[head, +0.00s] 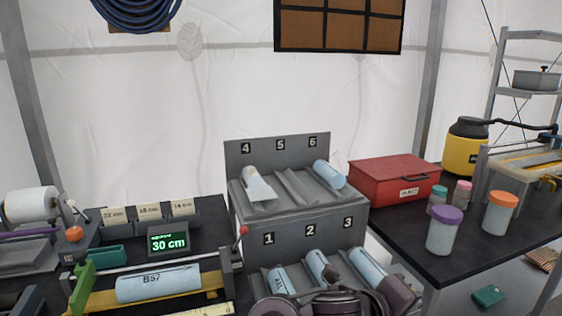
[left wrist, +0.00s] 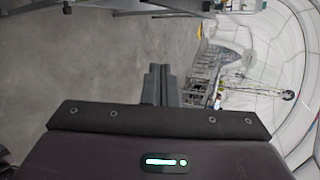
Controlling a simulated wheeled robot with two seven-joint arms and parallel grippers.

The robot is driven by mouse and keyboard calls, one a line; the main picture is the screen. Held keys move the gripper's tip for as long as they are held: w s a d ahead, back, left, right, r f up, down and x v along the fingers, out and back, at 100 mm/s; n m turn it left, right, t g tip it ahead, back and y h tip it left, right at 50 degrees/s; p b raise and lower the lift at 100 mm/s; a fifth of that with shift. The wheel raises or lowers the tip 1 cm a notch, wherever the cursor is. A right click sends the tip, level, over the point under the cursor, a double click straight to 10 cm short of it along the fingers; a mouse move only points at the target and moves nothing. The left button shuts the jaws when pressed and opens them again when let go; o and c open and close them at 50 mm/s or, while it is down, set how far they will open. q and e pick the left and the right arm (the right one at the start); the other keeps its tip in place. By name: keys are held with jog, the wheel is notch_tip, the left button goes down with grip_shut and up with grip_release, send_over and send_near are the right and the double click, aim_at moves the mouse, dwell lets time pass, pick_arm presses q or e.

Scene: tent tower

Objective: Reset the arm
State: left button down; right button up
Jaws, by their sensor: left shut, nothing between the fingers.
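My left gripper (left wrist: 158,72) shows in the left wrist view, its two dark fingers together with nothing between them. It is over bare grey floor, apart from any object. Dark purple-brown links of mine cross the bottom middle of the head view, in front of the lower rack slots; I cannot tell which arm they belong to. No gripper fingers can be made out in the head view, and my right gripper is not seen.
A grey numbered rack (head: 290,226) holds pale blue rolls. Left of it are a display reading 30 cm (head: 169,241) and a roll marked B57 (head: 158,283). A red box (head: 385,182) and lidded jars, including a purple-lidded one (head: 444,236), stand on the right table.

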pick_arm(q)
jog(key=a+f+n+t+y, duration=0.1)
jog(key=a+f+n+y, duration=0.1)
jog(key=a+f+n, duration=0.35)
jog(key=a+f+n+y, duration=0.3)
jog(key=a+n, duration=0.4)
jog(key=a, duration=0.3)
jog(key=a+f+n+t+y, duration=0.1)
jog(key=a+f+n+y, duration=0.1)
jog(key=a+f+n, duration=0.4)
jog(key=s+a+f+n+g+y, duration=0.25)
jog(key=s+a+n, duration=0.35)
jog(key=s+a, duration=0.3)
jog(key=s+a+f+n+g+y, duration=0.2)
jog(key=s+a+f+n+g, duration=0.15)
jog(key=s+a+n, duration=0.55)
notch_tip(320, 180, down, 27)
jog(key=w+a+m+p, duration=0.2)
jog(key=m, duration=0.2)
jog(key=s+a+f+g+p, duration=0.1)
jog(key=s+a+f, duration=0.2)
jog(key=s+f, duration=1.5)
jog(key=s, duration=0.3)
jog(key=shift+a+f+g, duration=0.2)
jog(key=shift+f+g, duration=0.15)
jog(key=shift+g, duration=0.05)
